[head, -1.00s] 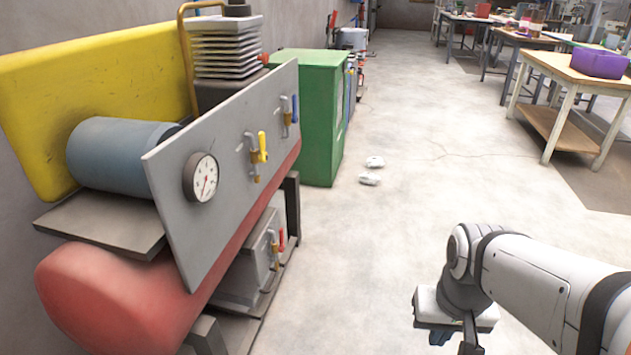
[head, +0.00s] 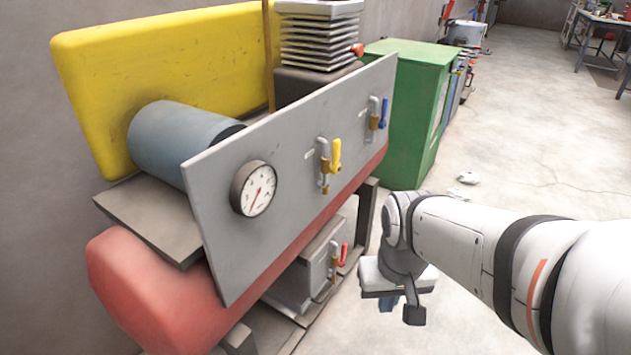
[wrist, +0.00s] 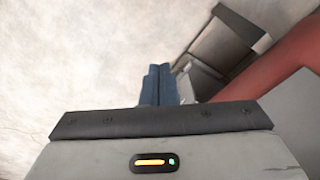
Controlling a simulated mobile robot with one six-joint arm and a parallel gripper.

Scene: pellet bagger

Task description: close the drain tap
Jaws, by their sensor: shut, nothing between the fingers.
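Three lever taps show in the head view, with no readable label saying which is the drain tap. A red-handled tap (head: 343,254) sits low, on a grey box under the red tank. A yellow-handled tap (head: 336,156) and a blue-handled tap (head: 384,113) are on the slanted grey panel (head: 290,150). All three handles look roughly upright. My gripper (head: 387,305) hangs to the right of the red-handled tap, apart from it. In the wrist view my gripper (wrist: 159,82) has its blue fingers together and empty; no tap is clearly visible there.
The red tank (head: 150,290) runs beneath the panel; it also shows in the wrist view (wrist: 275,70). A round gauge (head: 254,189) sticks out from the panel. A green cabinet (head: 410,120) stands behind. White scraps (head: 467,178) lie on the otherwise open floor to the right.

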